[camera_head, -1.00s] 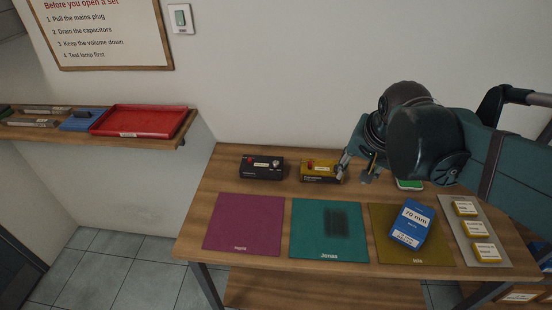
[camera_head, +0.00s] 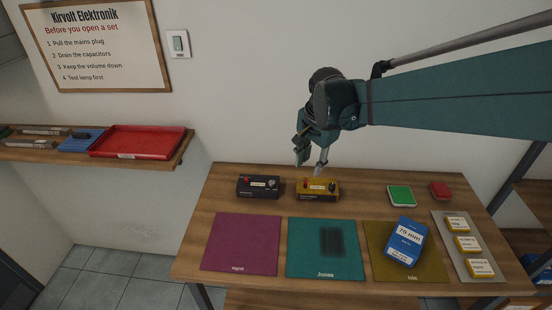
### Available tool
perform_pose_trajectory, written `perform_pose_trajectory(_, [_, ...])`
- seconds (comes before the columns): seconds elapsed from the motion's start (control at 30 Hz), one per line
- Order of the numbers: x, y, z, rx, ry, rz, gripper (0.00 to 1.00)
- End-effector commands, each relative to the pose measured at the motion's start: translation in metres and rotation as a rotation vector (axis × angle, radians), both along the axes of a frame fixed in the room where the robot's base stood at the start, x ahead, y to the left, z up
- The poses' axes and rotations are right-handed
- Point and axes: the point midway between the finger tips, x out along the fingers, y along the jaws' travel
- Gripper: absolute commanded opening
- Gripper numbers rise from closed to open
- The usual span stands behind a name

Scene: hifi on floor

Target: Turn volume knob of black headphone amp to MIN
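The black headphone amp (camera_head: 258,188) sits on the back of the wooden table (camera_head: 375,184). It has a small red part (camera_head: 247,180) on its left and a silver knob (camera_head: 271,183) on its right; the knob's pointer and markings are too small to read. A similar yellow amp (camera_head: 318,196) stands just to its right, with a red part and a dark knob. My gripper (camera_head: 309,166) points down above the yellow amp, up and to the right of the black amp. Its fingers are apart and nothing shows between them. It appears clear of both amps.
Purple (camera_head: 241,243), teal (camera_head: 300,250) and olive (camera_head: 376,270) mats lie in front. A green-topped item (camera_head: 400,196) and a red item (camera_head: 440,191) lie at the back right. A red tray (camera_head: 137,141) sits on the left shelf.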

Motion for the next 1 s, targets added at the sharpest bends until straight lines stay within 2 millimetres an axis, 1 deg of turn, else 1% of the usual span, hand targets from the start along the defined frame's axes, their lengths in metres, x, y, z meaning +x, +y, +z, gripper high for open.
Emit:
perform_pose_trajectory(0.03, [0.008, 0.007, -0.002, 0.002, 0.011, -0.015, 0.31])
perform_pose_trajectory(0.1, [0.017, 0.016, -0.007, 0.005, 0.026, -0.042, 0.31])
perform_pose_trajectory(0.27, [0.036, 0.035, -0.018, 0.01, 0.062, -0.101, 0.31])
perform_pose_trajectory(0.5, [0.062, 0.066, -0.04, 0.011, 0.114, -0.192, 0.31])
perform_pose_trajectory(0.8, [0.09, 0.106, -0.074, 0.003, 0.174, -0.308, 0.31])
perform_pose_trajectory(1.0, [0.101, 0.126, -0.093, -0.005, 0.203, -0.366, 0.31])
